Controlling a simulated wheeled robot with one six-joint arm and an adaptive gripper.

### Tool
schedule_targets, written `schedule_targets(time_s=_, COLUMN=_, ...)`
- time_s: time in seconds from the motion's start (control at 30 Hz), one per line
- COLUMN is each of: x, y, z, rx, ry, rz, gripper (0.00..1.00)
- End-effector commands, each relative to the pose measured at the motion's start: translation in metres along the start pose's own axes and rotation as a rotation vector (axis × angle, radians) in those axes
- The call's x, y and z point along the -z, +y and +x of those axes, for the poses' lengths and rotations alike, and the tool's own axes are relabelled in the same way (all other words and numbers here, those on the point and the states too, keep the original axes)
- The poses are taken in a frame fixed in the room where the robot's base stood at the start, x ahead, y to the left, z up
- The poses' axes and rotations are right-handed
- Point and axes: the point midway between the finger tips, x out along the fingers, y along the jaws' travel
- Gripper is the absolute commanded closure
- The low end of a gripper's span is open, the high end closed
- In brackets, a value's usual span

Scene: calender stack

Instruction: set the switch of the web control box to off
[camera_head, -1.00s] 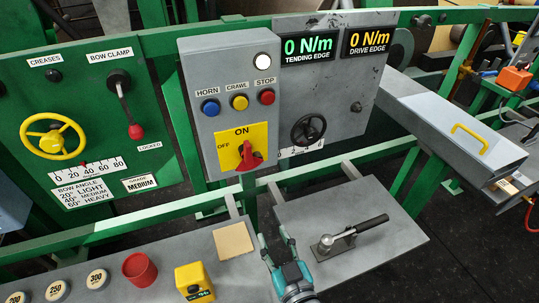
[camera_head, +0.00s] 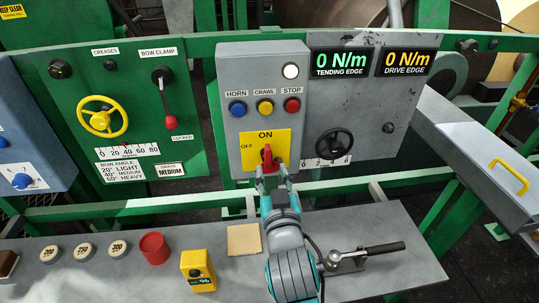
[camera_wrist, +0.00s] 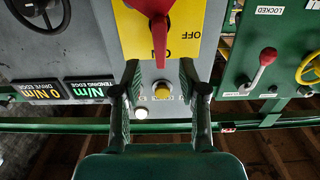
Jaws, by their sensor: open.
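The web control box (camera_head: 232,72) is a grey upright panel. Its red switch knob (camera_head: 267,154) sits on a yellow plate (camera_head: 284,138) marked ON at the top and OFF at the left. The knob's handle stands upright, toward ON. In the wrist view the picture is upside down; the red knob (camera_wrist: 155,12) points down at ON. My gripper (camera_head: 271,172) is open just in front of the knob's lower part.
Blue horn (camera_head: 237,109), yellow crawl (camera_head: 265,107) and red stop (camera_head: 292,105) buttons sit above the plate. A handwheel (camera_head: 334,144) is to the right. Below is a grey shelf (camera_head: 215,283) with a red cup (camera_head: 155,248), a yellow device (camera_head: 197,270) and a lever (camera_head: 365,252).

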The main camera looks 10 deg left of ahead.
Motion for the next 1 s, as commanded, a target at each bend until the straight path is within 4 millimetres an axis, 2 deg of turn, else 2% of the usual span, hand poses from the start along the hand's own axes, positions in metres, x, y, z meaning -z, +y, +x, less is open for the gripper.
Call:
schedule_targets(time_s=0.2, x=0.000, y=0.000, z=0.039, rx=0.000, ry=0.000, rz=0.000, gripper=0.58)
schedule_targets(time_s=0.4, x=0.000, y=0.000, z=0.062, rx=0.000, ry=0.000, rz=-0.001, gripper=0.58)
schedule_targets(time_s=0.57, x=0.000, y=0.000, z=0.069, rx=0.000, ry=0.000, rz=-0.001, gripper=0.58)
schedule_targets(time_s=0.83, x=0.000, y=0.000, z=0.070, rx=0.000, ry=0.000, rz=-0.001, gripper=0.58)
schedule_targets(time_s=1.0, x=0.000, y=0.000, z=0.070, rx=0.001, ry=0.000, rz=-0.001, gripper=1.00)
